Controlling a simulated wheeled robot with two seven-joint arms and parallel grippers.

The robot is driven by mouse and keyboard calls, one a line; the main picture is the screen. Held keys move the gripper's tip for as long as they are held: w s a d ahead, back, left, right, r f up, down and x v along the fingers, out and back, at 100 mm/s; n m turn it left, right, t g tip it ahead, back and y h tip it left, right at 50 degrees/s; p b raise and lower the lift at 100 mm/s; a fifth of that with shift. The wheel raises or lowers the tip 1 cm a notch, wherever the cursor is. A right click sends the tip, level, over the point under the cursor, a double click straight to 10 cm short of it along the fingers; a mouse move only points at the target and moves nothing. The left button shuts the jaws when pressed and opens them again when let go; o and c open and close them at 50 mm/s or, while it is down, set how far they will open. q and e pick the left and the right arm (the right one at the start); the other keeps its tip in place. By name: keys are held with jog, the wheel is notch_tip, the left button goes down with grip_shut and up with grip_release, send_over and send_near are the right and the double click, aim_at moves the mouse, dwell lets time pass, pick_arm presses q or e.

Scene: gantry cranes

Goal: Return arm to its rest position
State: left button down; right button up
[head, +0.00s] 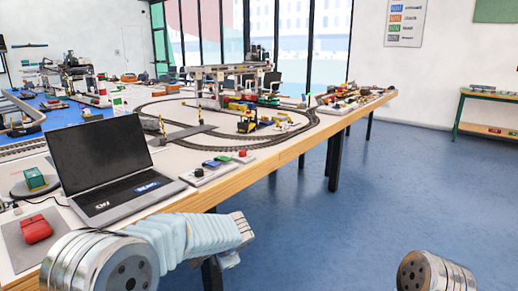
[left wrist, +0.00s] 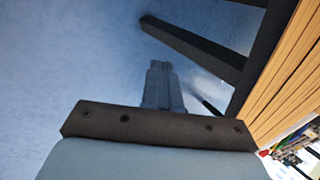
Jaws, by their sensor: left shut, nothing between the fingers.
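My left gripper (left wrist: 160,72) shows in the left wrist view with its two grey fingers together and nothing between them. Below it is blue floor, and the table's wooden edge (left wrist: 280,90) is to its right, apart from the fingers. In the head view my left arm (head: 180,238) comes in at the lower left, in front of the table's near edge and the laptop; its fingers cannot be made out there. Only a rounded metal part of my right arm (head: 432,272) shows at the lower right; the right gripper is out of view.
Dark table legs (left wrist: 200,50) stand near the left gripper. Blue floor (head: 400,200) on the right is clear.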

pick_arm(q)
jog(key=s+f+n+g+h, duration=0.1)
jog(key=s+f+g+h, duration=0.1)
jog(key=s+f, duration=0.35)
jog(key=s+f+n+g+h, duration=0.1)
jog(key=s+f, duration=0.1)
jog(key=f, duration=0.7)
jog(key=s+f+n+g+h, duration=0.1)
jog(key=s+f+n+h, duration=0.1)
jog(key=s+f+n, duration=0.4)
jog(key=s+f+n+g+h, duration=0.1)
jog(key=s+f+n+h, duration=0.2)
jog(key=s+f, duration=0.6)
jog(key=s+d+n, duration=0.1)
jog(key=s+n, duration=0.1)
jog(key=s, duration=0.6)
jog(key=shift+f+n, duration=0.35)
jog(key=shift+n, duration=0.05)
